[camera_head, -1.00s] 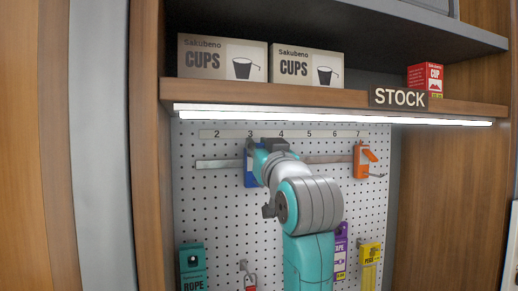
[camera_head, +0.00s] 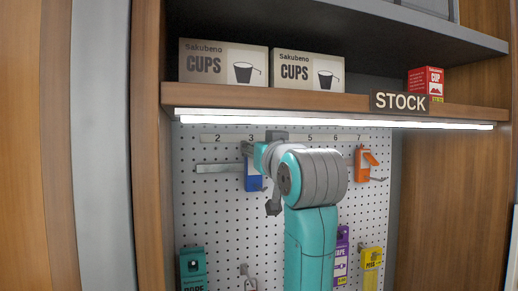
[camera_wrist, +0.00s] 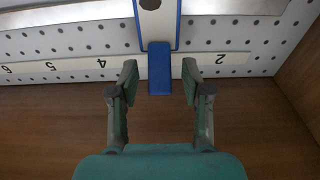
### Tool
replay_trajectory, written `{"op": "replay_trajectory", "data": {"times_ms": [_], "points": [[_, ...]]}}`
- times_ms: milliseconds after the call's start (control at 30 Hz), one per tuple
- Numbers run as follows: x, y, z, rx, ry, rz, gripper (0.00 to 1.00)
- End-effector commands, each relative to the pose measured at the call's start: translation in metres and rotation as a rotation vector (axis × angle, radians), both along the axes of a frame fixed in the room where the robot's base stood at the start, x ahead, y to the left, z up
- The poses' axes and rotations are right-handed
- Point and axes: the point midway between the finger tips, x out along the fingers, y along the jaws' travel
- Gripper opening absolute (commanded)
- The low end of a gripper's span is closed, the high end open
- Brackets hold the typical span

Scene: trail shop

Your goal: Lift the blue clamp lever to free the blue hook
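The blue hook (camera_head: 253,178) hangs on the metal rail near number 3 of the pegboard. Its upper part is hidden behind my gripper in the head view. In the wrist view, the blue hook's body (camera_wrist: 178,30) has a pale face at the top edge. The blue clamp lever (camera_wrist: 160,68) sticks out from it towards me. My gripper (camera_wrist: 160,76) is open, with one green fingertip on each side of the lever and a visible gap on both sides. In the head view my gripper (camera_head: 249,149) is seen side-on by the rail.
The STOCK shelf (camera_head: 330,101) with cup boxes overhangs the pegboard. Purple (camera_head: 341,256), yellow (camera_head: 371,265) and teal (camera_head: 191,268) packages hang below. A number strip (camera_wrist: 100,64) runs beside the lever.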

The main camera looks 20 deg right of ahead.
Motion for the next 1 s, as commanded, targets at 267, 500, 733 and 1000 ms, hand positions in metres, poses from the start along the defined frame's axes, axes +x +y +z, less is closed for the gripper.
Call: {"op": "replay_trajectory", "data": {"times_ms": [267,500,733,1000], "points": [[-0.012,0.000,-0.001,0.000,-0.001,0.000,0.48],[-0.056,0.000,-0.007,0.000,-0.003,0.000,0.48],[-0.097,0.000,-0.011,0.000,-0.003,0.000,0.48],[-0.118,0.000,-0.015,0.000,0.000,0.000,0.48]]}}
